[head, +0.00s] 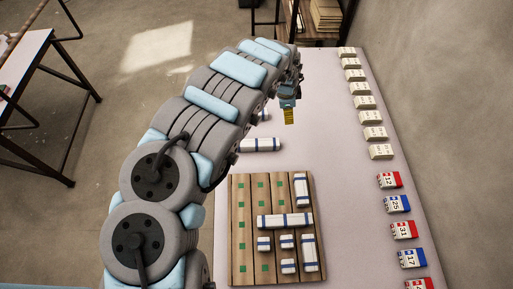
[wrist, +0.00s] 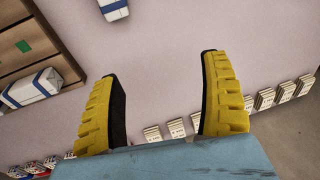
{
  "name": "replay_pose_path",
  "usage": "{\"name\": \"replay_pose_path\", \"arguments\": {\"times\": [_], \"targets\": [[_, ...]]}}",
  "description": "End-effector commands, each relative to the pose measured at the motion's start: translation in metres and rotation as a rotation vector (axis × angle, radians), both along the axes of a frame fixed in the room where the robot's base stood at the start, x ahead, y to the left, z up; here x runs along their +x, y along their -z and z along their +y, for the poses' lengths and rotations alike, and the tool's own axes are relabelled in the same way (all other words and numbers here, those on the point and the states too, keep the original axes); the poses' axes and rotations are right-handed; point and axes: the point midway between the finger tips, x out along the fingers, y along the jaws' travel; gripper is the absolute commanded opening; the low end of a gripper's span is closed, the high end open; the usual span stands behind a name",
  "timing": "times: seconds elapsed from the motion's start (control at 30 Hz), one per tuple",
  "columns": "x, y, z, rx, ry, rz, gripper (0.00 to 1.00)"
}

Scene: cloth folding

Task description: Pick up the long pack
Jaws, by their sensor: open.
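The longest white pack with blue bands (head: 285,220) lies crosswise on a wooden board (head: 241,205) in the head view. Another white, blue-banded pack (head: 260,145) lies on the table beyond the board, and part of a further one (head: 263,117) shows beside my arm. My gripper (head: 289,117) is above the table beyond the board, to the right of these two. In the wrist view its yellow fingers (wrist: 160,66) are spread with nothing between them. A white pack end (wrist: 113,9) is at the top edge, and another pack (wrist: 32,88) lies at left.
Medium and small banded packs (head: 309,252) also lie on the board, which has green squares. Cream blocks (head: 374,133) and numbered red and blue boxes (head: 404,230) line the table's right edge. The table's middle (head: 325,130) is clear.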

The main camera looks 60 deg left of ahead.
Motion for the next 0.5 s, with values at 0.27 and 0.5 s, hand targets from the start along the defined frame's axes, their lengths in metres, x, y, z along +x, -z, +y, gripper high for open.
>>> {"name": "replay_pose_path", "arguments": {"times": [0.27,0.5], "targets": [[-0.097,-0.004,0.008,-0.074,0.003,0.182,0.78],[-0.11,0.015,0.007,-0.091,0.005,0.206,0.78]]}}
